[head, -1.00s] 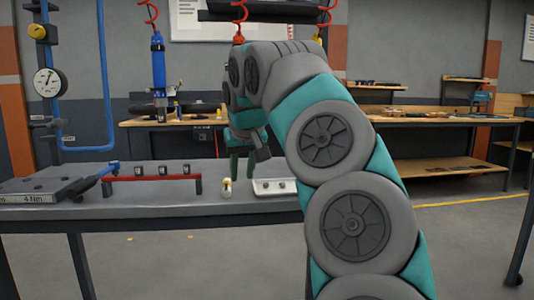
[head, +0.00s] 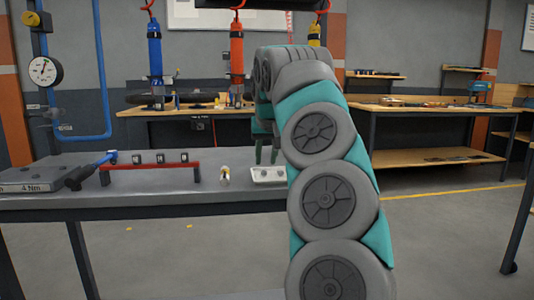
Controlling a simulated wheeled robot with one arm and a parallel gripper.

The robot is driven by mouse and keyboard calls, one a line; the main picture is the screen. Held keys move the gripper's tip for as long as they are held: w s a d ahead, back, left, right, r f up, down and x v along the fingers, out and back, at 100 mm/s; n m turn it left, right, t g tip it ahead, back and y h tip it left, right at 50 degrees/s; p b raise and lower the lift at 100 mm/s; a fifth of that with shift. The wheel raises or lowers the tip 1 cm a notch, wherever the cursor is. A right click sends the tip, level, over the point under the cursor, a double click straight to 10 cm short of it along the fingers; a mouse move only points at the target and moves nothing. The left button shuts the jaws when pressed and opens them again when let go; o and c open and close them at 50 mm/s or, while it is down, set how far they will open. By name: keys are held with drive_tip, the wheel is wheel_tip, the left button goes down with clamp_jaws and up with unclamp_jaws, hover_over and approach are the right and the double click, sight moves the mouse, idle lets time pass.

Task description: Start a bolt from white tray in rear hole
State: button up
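The white tray (head: 256,180) lies on the grey bench near its right end, with a couple of small dark bolts (head: 265,174) in it. My gripper (head: 266,162) points down just above the tray. Its two teal fingers are apart, with nothing visible between them. Part of the tray's right end is close to or behind my arm. A grey block (head: 30,178) with a label lies at the left end of the bench. I cannot make out the rear hole.
A red rail (head: 150,166) with several small dark pieces stands left of the tray. A small pale cylinder (head: 225,177) stands left of the tray. Blue and red tools (head: 236,55) hang behind.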

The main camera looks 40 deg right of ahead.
sight(264, 172)
drive_tip(key=shift+b+x, duration=0.65)
drive_tip(key=shift+x, duration=1.9)
clamp_jaws()
drive_tip(key=shift+r+p, duration=1.5)
drive_tip(key=shift+r, duration=1)
